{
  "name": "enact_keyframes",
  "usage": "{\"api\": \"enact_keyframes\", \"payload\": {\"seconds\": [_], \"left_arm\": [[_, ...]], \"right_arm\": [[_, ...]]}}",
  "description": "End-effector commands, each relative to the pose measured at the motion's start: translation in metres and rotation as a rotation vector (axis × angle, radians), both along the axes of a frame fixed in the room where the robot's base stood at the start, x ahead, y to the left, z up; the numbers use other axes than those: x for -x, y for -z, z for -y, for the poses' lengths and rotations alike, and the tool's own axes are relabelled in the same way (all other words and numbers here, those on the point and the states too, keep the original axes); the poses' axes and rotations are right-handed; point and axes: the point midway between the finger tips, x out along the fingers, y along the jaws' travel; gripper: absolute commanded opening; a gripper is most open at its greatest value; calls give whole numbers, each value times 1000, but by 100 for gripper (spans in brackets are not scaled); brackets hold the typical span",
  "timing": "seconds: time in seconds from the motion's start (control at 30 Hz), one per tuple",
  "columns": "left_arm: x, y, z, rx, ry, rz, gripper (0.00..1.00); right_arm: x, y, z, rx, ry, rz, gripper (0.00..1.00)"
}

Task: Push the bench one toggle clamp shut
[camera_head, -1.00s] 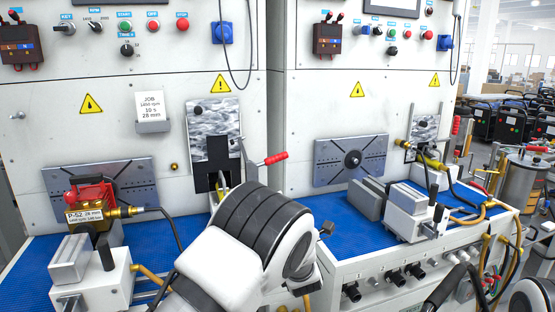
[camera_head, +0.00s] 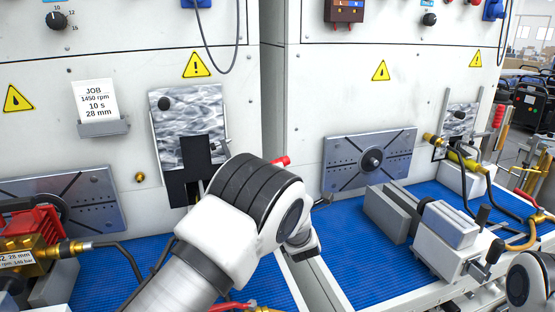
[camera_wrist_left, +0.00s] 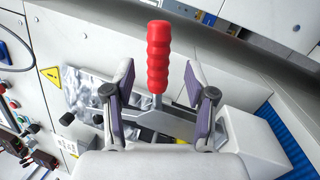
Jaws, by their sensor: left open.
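The toggle clamp's red ribbed handle (camera_wrist_left: 158,55) stands between the spread fingers of my left gripper (camera_wrist_left: 158,75) in the left wrist view, with a gap on each side. The gripper is open and holds nothing. The handle's metal lever runs down toward the clamp base, which the gripper partly covers. In the head view only a bit of the red handle (camera_head: 282,161) shows, above my left wrist. My left wrist hides the left gripper's fingers there. At the right edge only a white piece of my right arm shows, without its gripper.
The left bench has a steel-faced plate (camera_head: 188,115), a slotted plate (camera_head: 92,190), a job card (camera_head: 95,100) and a red and brass pump (camera_head: 35,235). The right bench has a grey vise (camera_head: 450,235) and a slotted plate (camera_head: 335,150). Its blue mat (camera_head: 345,240) has free room.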

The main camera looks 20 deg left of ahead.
Motion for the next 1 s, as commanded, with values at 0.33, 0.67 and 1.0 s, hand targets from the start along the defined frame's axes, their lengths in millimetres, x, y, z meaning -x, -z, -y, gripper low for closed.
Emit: {"api": "enact_keyframes", "payload": {"seconds": [0.33,0.67,1.0], "left_arm": [[-48,-14,-27,1,-2,0,56],[-51,-13,-28,-1,-1,-1,27],[-52,-14,-29,4,-2,4,0]], "right_arm": [[0,-15,0,0,0,1,40],[0,-14,0,0,0,1,40],[0,-12,0,0,0,1,40]]}}
